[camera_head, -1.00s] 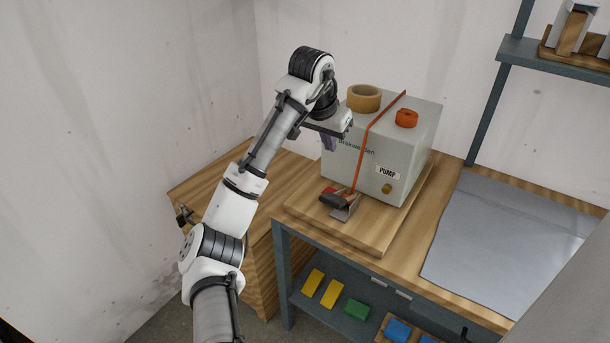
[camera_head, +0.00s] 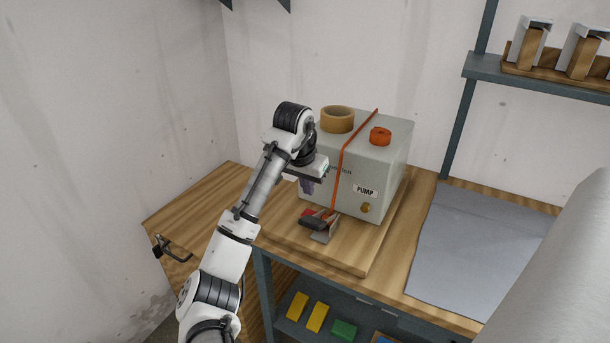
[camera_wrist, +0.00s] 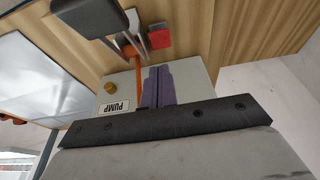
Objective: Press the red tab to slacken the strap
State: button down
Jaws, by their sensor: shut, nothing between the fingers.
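The orange-red strap (camera_head: 342,165) runs over the grey box labelled PUMP (camera_head: 382,187) and down its front to a buckle (camera_head: 318,226) on the wooden board. The buckle has a dark handle (camera_head: 312,223) and a small red tab (camera_head: 307,213). In the wrist view the red tab (camera_wrist: 159,39) lies beside the metal buckle and the dark handle (camera_wrist: 90,17). My gripper (camera_head: 306,190) is shut and empty, above and behind the buckle, close to the box's front left. Its purple fingers (camera_wrist: 158,86) show together in the wrist view, apart from the tab.
A grey mat (camera_head: 470,250) lies to the right. A wooden cabinet with a handle (camera_head: 172,248) stands left. Yellow blocks (camera_head: 297,305) lie on the lower shelf.

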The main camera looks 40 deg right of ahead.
aim_at(309, 212)
jog(key=x, duration=0.2)
jog(key=p+x, duration=0.1)
jog(key=x, duration=0.2)
jog(key=shift+a+f+p, duration=0.25)
jog(key=shift+f+p, duration=0.05)
jog(key=shift+f, duration=0.9)
jog(key=shift+f, duration=0.15)
jog(key=shift+s+f, duration=0.1)
jog(key=shift+f, duration=0.8)
jog(key=shift+s+f, duration=0.1)
jog(key=shift+f, duration=0.2)
jog(key=shift+a, duration=0.1)
jog(key=shift+r, duration=0.1)
notch_tip(309, 212, up, 5)
jog(key=p, duration=0.4)
jog(key=shift+f, duration=0.25)
jog(key=w+b+v, duration=0.1)
jog(key=b+v, duration=0.1)
jog(key=v, duration=0.8)
jog(key=shift+s+r, duration=0.3)
jog(key=shift+s, duration=0.1)
